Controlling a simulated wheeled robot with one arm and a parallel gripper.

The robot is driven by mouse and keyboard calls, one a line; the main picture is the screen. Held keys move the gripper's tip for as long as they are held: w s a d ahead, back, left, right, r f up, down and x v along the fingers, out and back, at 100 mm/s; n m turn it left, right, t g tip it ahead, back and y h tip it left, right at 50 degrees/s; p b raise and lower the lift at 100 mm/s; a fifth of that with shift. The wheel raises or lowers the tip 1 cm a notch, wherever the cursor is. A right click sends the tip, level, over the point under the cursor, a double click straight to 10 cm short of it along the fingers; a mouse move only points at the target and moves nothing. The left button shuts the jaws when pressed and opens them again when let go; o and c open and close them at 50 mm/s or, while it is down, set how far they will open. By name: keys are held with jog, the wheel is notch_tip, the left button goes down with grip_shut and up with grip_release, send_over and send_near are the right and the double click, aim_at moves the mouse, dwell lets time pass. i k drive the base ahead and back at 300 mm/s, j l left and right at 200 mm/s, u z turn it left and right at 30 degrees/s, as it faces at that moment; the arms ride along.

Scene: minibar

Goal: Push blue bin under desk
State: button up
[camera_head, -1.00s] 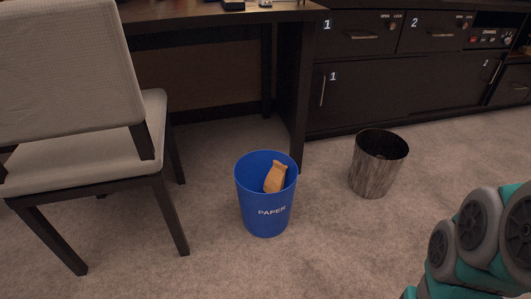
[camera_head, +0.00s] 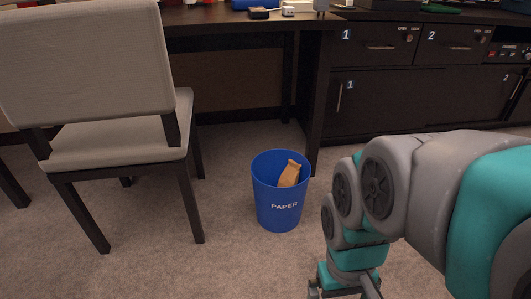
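The blue bin (camera_head: 279,209), marked PAPER, stands upright on the carpet in front of the desk's right leg. A crumpled brown paper bag (camera_head: 289,174) sits in it. The dark desk (camera_head: 232,29) stands behind the bin, with an open space below its top. My arm reaches in from the right. The lower part of my gripper (camera_head: 343,291) shows at the bottom edge, right of and nearer than the bin and apart from it. Its fingertips are cut off or too unclear to tell their state.
A beige chair (camera_head: 118,146) with dark legs stands left of the bin, in front of the desk. Dark cabinets (camera_head: 400,94) with numbered doors line the right back. Carpet is clear between the chair and the bin.

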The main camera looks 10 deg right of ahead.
aim_at(279, 210)
jog(key=j+z, duration=0.25)
jog(key=j, duration=0.25)
jog(key=j+z, duration=0.3)
jog(key=j, duration=0.15)
jog(key=k+j+z, duration=0.25)
jog(key=j, duration=0.2)
jog(key=j+z, duration=0.25)
jog(key=j, duration=0.2)
jog(key=k, duration=0.05)
